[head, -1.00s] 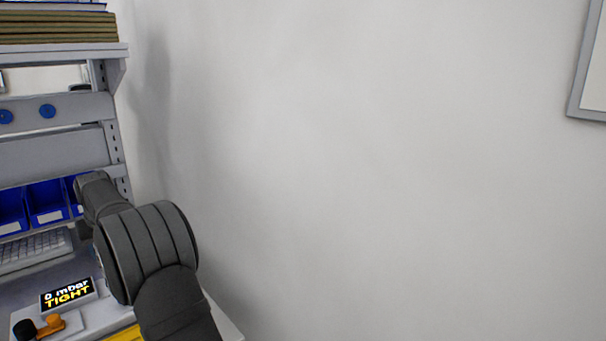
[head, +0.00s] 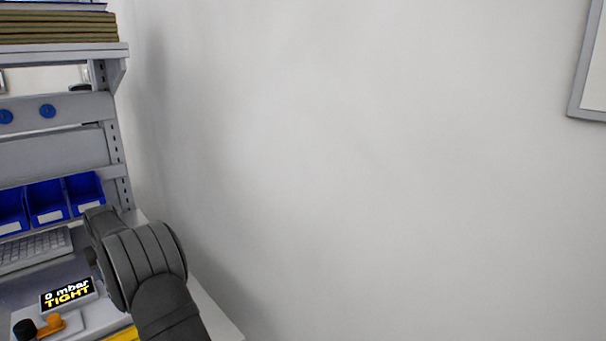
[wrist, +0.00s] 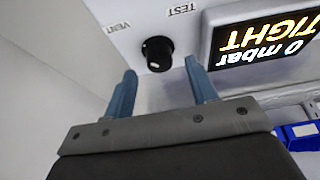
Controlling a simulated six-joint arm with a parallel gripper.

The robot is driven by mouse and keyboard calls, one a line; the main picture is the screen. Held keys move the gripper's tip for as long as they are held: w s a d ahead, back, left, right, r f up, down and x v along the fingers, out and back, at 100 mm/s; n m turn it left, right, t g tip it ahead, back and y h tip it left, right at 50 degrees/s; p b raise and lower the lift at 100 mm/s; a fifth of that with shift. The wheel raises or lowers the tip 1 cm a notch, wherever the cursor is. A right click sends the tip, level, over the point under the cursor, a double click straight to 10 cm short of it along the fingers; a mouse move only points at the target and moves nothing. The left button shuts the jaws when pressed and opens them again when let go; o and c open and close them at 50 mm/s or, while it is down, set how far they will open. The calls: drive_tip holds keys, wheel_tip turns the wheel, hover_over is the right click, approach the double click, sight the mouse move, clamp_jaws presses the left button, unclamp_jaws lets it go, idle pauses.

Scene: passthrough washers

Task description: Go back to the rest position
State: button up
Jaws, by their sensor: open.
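My gripper (wrist: 162,90) shows in the wrist view with its two blue-grey fingers apart and nothing between them. Beyond the fingertips is a light panel with a black knob (wrist: 157,54) between the labels VENT and TEST. The fingers appear apart from the knob. A display (wrist: 262,42) reading "0 mbar TIGHT" is to the right of the fingers. In the head view my dark arm is at the lower left, and my gripper is hidden there. The display also shows in the head view (head: 68,294), left of my arm.
Blue bins (head: 47,202) stand at the back of the bench, with a keyboard (head: 35,250) in front of them. An orange lever (head: 52,325) and a black knob sit at the lower left. A shelf above holds a stack (head: 58,27).

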drive_tip(key=shift+x, duration=1.15)
drive_tip(key=shift+s+r+m, duration=0.1)
drive_tip(key=shift+m, duration=0.5)
drive_tip(key=shift+r+h, duration=0.25)
drive_tip(key=shift+h, duration=0.05)
drive_tip(key=s+v, duration=0.1)
drive_tip(key=v, duration=1.6)
drive_tip(key=w+d+f+n+g, duration=0.1)
drive_tip(key=w+f+n+g, duration=0.2)
drive_tip(key=w+f+n, duration=0.5)
drive_tip(key=shift+w+d+n, duration=0.15)
drive_tip(key=shift+w+n, duration=0.15)
drive_tip(key=shift+w, duration=0.15)
